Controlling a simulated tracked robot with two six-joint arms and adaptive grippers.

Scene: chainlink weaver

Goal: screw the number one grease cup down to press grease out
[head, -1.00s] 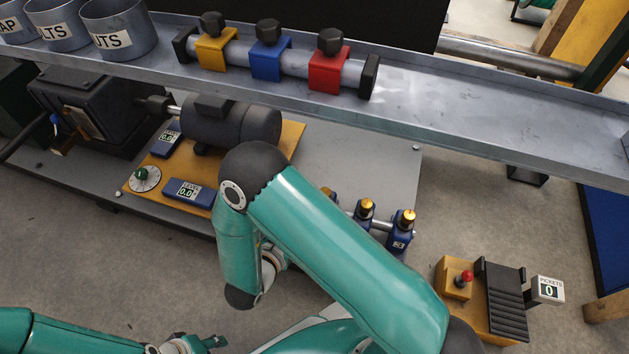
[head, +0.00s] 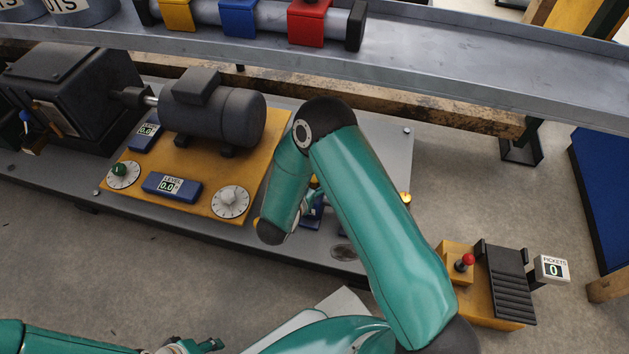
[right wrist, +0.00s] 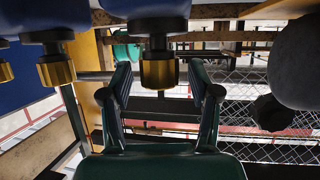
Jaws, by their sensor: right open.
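Blue grease cups with brass caps show in the right wrist view, which looks upside down: one brass cap (right wrist: 157,70) at the centre, another brass cap (right wrist: 57,70) to its left, and a third cut off at the left edge. My right gripper (right wrist: 160,82) is open, with one finger on each side of the centre cap. I cannot tell whether they touch it. No cup number is readable. In the head view my right forearm hides most of the cups; a blue cup body (head: 312,214) and a brass cap (head: 405,198) peek out. My left gripper (head: 208,345) is at the bottom edge, its opening unclear.
A metal shelf (head: 450,75) crosses behind.

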